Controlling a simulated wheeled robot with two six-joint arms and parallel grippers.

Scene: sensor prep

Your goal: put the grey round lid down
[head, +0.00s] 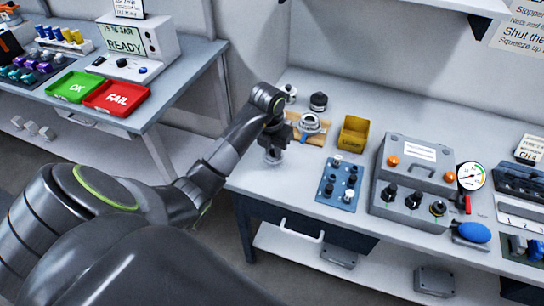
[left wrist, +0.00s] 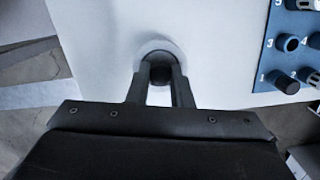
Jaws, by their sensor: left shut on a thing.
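My left gripper (head: 274,146) points down over the left end of the white bench. It is shut on the grey round lid (head: 272,159), which shows below the fingers. In the left wrist view, the fingers (left wrist: 160,88) close on the lid's dark knob, and the lid's pale rim (left wrist: 157,46) curves behind it. The lid is at or just above the bench top; I cannot tell whether it touches. My right gripper is not in view.
Behind the gripper, a metal round fixture (head: 309,123) sits on a wooden board, near a yellow bin (head: 353,134). The bench's front edge is close.

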